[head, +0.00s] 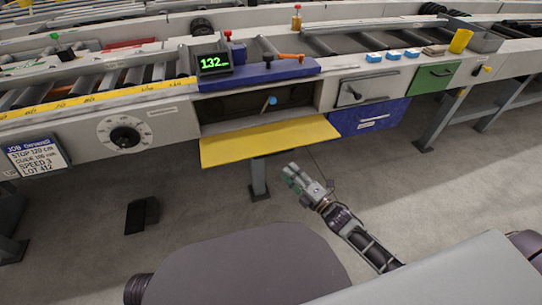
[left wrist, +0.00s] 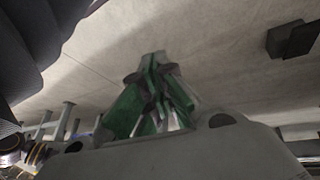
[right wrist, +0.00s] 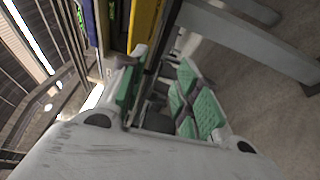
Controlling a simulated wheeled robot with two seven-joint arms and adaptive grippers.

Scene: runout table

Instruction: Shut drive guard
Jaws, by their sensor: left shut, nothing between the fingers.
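The drive guard is a yellow flap (head: 270,142) at the front of the runout table. It hangs open, tilted out below a dark recess (head: 255,108) that holds a blue-tipped part. In the right wrist view a yellow panel (right wrist: 146,22), likely the guard, shows beyond the fingertips. My right gripper (head: 292,171) is below and just right of the guard's front edge, apart from it. Its fingers (right wrist: 160,82) are spread and empty. My left gripper (left wrist: 154,62) is shut and empty over the floor; it is not seen in the head view.
A dial (head: 125,136) is at the left. A table leg (head: 258,180) stands under the guard. A dark object (head: 142,215) lies on otherwise open floor.

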